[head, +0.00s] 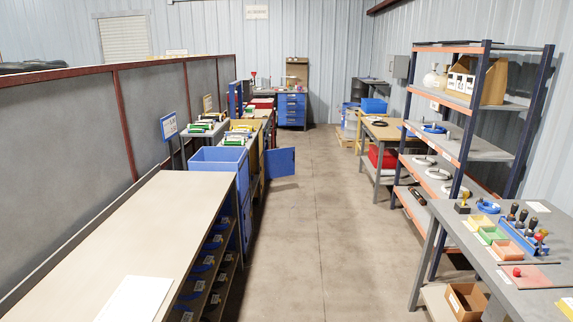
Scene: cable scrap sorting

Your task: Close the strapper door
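A blue door panel (280,162) juts out into the aisle from the row of benches on the left, partway down the room. It stands open, roughly square to the row. Its hinge side meets a unit with a yellow side (254,157), mostly hidden behind a blue bin. No readable label shows that this unit is the strapper. Neither of my grippers is in view.
A long wooden-topped bench (140,225) and a blue bin (218,158) line the left. A blue-posted shelf rack (483,125) and a grey table (500,250) stand on the right. The concrete aisle (315,220) between them is clear up to the door panel.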

